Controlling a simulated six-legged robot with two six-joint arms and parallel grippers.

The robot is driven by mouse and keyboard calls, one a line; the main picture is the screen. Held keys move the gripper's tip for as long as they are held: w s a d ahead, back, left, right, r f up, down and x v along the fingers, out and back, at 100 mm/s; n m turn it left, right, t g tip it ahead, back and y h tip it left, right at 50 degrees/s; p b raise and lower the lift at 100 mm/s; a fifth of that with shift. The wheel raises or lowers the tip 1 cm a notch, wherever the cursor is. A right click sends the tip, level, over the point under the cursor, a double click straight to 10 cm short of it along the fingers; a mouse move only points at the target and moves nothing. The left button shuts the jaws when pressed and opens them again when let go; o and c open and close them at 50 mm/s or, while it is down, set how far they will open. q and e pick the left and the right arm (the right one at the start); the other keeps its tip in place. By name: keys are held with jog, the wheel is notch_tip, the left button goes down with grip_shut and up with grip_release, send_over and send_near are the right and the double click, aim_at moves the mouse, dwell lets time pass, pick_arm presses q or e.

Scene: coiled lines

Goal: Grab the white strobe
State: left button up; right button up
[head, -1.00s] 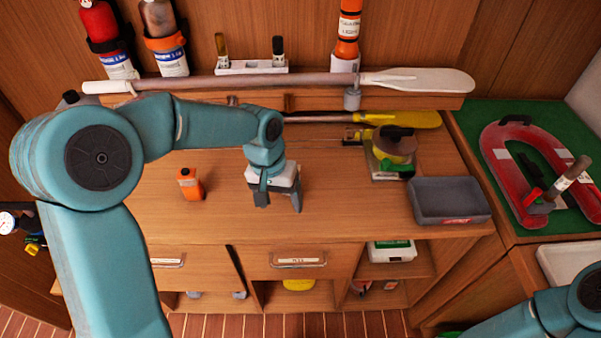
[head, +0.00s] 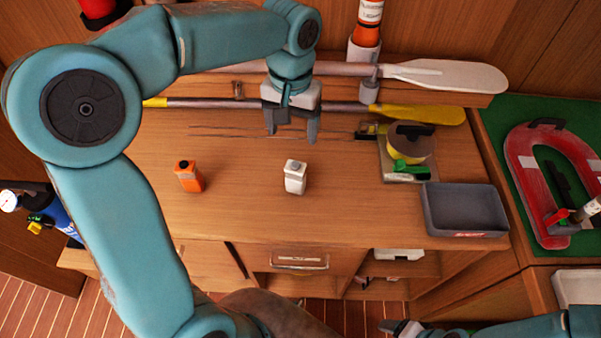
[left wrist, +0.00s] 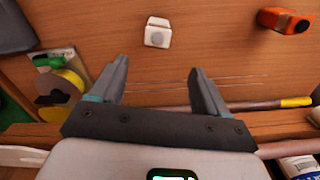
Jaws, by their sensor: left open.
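The white strobe (head: 295,178) stands on the wooden worktop, a small white block with a grey top; it also shows in the left wrist view (left wrist: 158,33). My left gripper (head: 291,136) is open and empty. It is above the worktop, farther back than the strobe and apart from it. In the left wrist view, the strobe lies beyond the open fingertips (left wrist: 158,70), roughly centred between them. Part of my right gripper (head: 402,328) shows at the bottom edge; its jaws cannot be made out.
An orange bottle-like unit (head: 188,176) stands left of the strobe. A grey tray (head: 465,232) and a yellow spool (head: 408,148) are to the right. Paddles (head: 420,114) lie along the back. The worktop around the strobe is clear.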

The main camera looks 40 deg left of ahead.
aim_at(295, 164)
pick_arm(q)
jog(key=f, duration=0.7)
jog(key=shift+s+a, duration=0.15)
jog(key=shift+s, duration=0.1)
jog(key=shift+w+d+f, duration=0.1)
jog(key=shift+d+f, duration=0.1)
jog(key=shift+f, duration=0.4)
jog(key=f, duration=0.2)
jog(key=f+p, duration=0.1)
jog(key=f, duration=0.2)
jog(key=shift+w+d, duration=0.15)
jog(key=shift+d, duration=0.05)
jog(key=shift+r, duration=0.1)
jog(key=c, duration=1)
